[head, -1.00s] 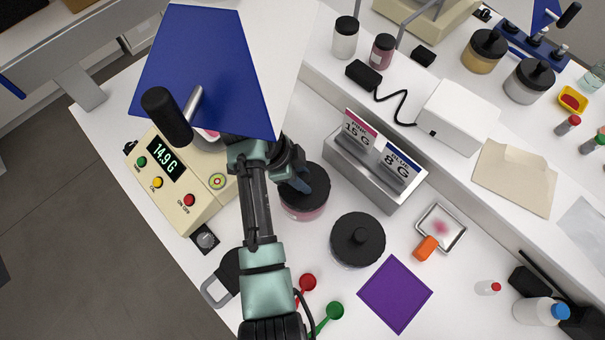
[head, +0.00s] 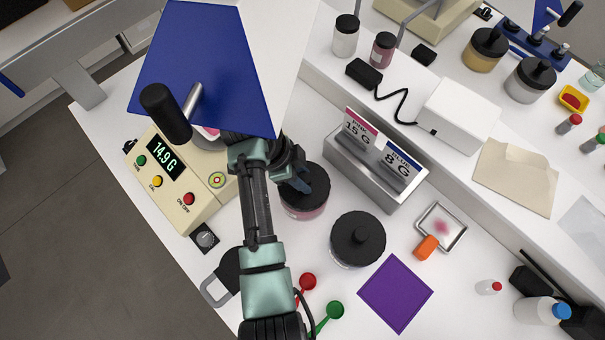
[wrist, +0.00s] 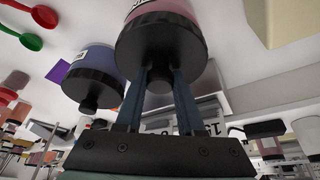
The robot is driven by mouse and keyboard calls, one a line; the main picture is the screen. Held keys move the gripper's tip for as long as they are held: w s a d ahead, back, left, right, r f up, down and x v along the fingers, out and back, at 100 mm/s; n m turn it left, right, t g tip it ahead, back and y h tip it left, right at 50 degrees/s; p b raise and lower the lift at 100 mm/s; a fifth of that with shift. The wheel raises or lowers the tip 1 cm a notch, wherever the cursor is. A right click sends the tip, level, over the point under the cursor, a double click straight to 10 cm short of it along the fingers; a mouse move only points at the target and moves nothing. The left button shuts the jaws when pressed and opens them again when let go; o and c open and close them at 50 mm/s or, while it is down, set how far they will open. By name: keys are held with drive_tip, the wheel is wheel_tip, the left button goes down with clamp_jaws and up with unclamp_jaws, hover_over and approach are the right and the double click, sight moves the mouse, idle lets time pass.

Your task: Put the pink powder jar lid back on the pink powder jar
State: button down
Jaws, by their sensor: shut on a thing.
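The pink powder jar (head: 304,214) stands on the white bench right of the scale, and its pink body also shows in the wrist view (wrist: 188,18). Its black lid (head: 316,203) sits level on the jar mouth, with no visible gap between lid and jar; it fills the upper middle of the wrist view (wrist: 160,42). My gripper (wrist: 160,75) is shut on the lid's knob, one blue finger on each side. In the head view my gripper (head: 300,180) is over the lid and hides part of it.
A second black-lidded jar (head: 357,238) stands close on the right. A metal sign holder (head: 365,175) is just behind. The scale (head: 190,185) reads 14.9 G at left. A blue panel (head: 205,70) hangs over the scale. Red (head: 307,282) and green (head: 334,311) scoops lie in front.

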drive_tip(key=shift+f, duration=0.3)
idle(0.5)
drive_tip(key=shift+c, duration=2.2)
unclamp_jaws()
drive_tip(key=shift+r, duration=0.15)
wheel_tip(320, 180, up, 6)
drive_tip(key=p, duration=0.5)
drive_tip(key=shift+s, duration=0.1)
